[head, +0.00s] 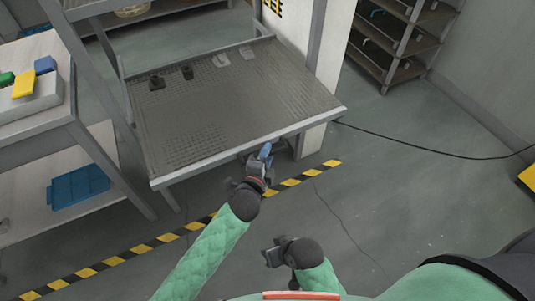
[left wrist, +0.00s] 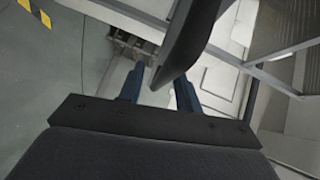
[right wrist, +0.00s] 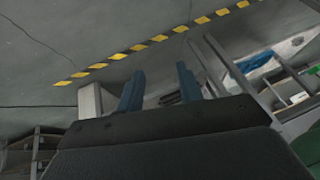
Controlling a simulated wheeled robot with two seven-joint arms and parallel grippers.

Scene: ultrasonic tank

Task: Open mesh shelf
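The mesh shelf (head: 225,100) is a flat grey wire-mesh tray with a pale front rail (head: 250,148). It reaches out over the floor in the head view. My left gripper (head: 265,152) is at the front rail, near its middle, with its blue fingertips at the edge. In the left wrist view its blue fingers (left wrist: 160,92) are apart, and a dark bar (left wrist: 190,42) shows between and beyond them. I cannot tell whether they touch it. My right gripper (head: 270,254) is low over the floor, away from the shelf. Its fingers (right wrist: 158,88) are apart and empty.
Small dark items (head: 157,82) and pale items (head: 221,60) lie on the mesh. A bench (head: 40,150) with a blue tray (head: 78,187) stands at the left. A cable (head: 430,150) and a yellow-black floor stripe (head: 140,262) cross the floor. The right floor is mostly clear.

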